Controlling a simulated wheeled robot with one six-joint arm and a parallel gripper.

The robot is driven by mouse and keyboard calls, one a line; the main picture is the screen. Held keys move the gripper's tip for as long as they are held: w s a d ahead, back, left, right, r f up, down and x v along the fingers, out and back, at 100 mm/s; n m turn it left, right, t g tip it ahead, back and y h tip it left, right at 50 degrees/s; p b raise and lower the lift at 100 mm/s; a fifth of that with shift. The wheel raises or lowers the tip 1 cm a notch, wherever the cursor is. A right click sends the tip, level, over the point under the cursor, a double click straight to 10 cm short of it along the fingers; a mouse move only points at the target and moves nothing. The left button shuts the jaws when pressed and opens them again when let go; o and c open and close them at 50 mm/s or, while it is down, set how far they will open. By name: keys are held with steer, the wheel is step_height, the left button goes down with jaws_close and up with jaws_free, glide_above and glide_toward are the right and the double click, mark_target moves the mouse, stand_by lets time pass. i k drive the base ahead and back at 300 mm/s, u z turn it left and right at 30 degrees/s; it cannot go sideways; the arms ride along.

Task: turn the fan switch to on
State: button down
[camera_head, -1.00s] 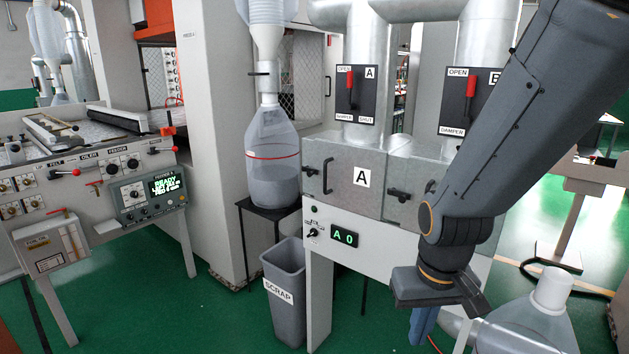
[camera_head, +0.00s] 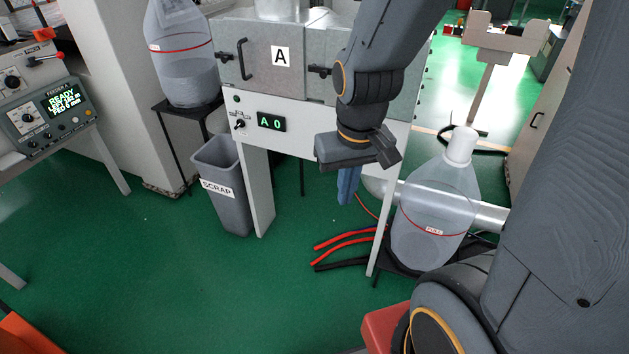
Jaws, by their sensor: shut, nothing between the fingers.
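The fan switch (camera_head: 239,125) is a small dark rotary knob on the white front panel of the unit marked A. It sits left of a green display (camera_head: 271,122) that reads "A 0". Its marks are too small to read. My gripper (camera_head: 346,200) hangs pointing down in front of the right part of this panel. Its blue fingers are shut and empty. It is to the right of the switch and lower, clearly apart from it.
A grey SCRAP bin (camera_head: 222,190) stands on the floor below the switch. A clear collection bag (camera_head: 432,220) and red and black hoses (camera_head: 345,240) are at the right. A bag on a stand (camera_head: 183,60) is left of the panel. The green floor in front is free.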

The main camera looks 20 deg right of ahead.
mark_target(241, 123)
steer(key=z, duration=2)
steer(key=k, duration=1)
steer(key=u, duration=1.85)
steer(key=i, duration=0.5)
steer(key=u, duration=0.1)
